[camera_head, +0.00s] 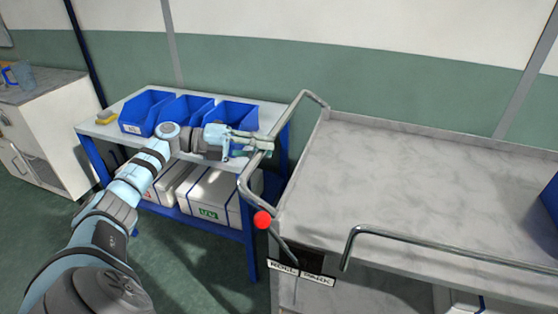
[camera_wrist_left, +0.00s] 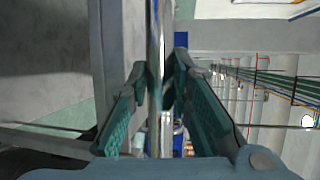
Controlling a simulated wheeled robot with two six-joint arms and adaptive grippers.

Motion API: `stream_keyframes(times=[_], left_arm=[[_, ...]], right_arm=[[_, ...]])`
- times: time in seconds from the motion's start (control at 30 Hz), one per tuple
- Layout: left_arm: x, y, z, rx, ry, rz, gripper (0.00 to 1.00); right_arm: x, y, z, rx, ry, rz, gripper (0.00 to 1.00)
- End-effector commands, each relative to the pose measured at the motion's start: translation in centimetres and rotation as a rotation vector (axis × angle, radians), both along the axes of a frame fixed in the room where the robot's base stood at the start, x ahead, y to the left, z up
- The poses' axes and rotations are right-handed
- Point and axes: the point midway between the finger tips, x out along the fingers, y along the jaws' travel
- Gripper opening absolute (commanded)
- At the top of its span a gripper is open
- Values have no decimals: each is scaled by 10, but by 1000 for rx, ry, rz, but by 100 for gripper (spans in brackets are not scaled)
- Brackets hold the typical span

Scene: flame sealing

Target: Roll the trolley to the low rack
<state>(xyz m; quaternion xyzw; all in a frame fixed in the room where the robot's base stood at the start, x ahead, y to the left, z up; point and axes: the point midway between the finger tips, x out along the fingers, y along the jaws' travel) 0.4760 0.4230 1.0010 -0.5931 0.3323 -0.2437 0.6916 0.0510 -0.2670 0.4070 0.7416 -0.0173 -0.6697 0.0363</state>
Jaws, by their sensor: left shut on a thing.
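The trolley (camera_head: 400,175) has a grey marbled top with a raised rim and fills the right of the head view. Its bent metal handle (camera_head: 257,193) is at its left end. My left gripper (camera_head: 262,145) is shut on this handle. In the left wrist view the handle bar (camera_wrist_left: 156,45) runs between the two green-padded fingers (camera_wrist_left: 158,90). The low rack (camera_head: 105,130), with a blue frame and pale top, stands just left of the trolley, behind my left arm. My right gripper is not in view.
Blue bins (camera_head: 146,111) stand on the rack's top beside a yellow object (camera_head: 105,117); pale boxes (camera_head: 212,198) sit on its lower shelf. A white cabinet (camera_head: 45,130) is at far left. Green floor (camera_head: 195,270) shows in front of the rack.

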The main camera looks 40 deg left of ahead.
Motion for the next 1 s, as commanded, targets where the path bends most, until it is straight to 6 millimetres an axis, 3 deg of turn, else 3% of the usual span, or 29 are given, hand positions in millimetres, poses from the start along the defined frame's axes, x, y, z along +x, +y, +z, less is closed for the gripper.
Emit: stream_keyframes(times=[0.23,0.27,0.4,0.73,1.0], left_arm=[[0,0,-2,5,9,0,0],[0,0,-3,5,9,0,22],[1,-1,-2,5,9,-1,40],[-3,5,-1,6,9,2,40],[-45,52,10,7,12,6,40]], right_arm=[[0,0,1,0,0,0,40],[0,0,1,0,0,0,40],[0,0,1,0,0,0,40],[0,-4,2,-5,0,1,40],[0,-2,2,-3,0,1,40]])
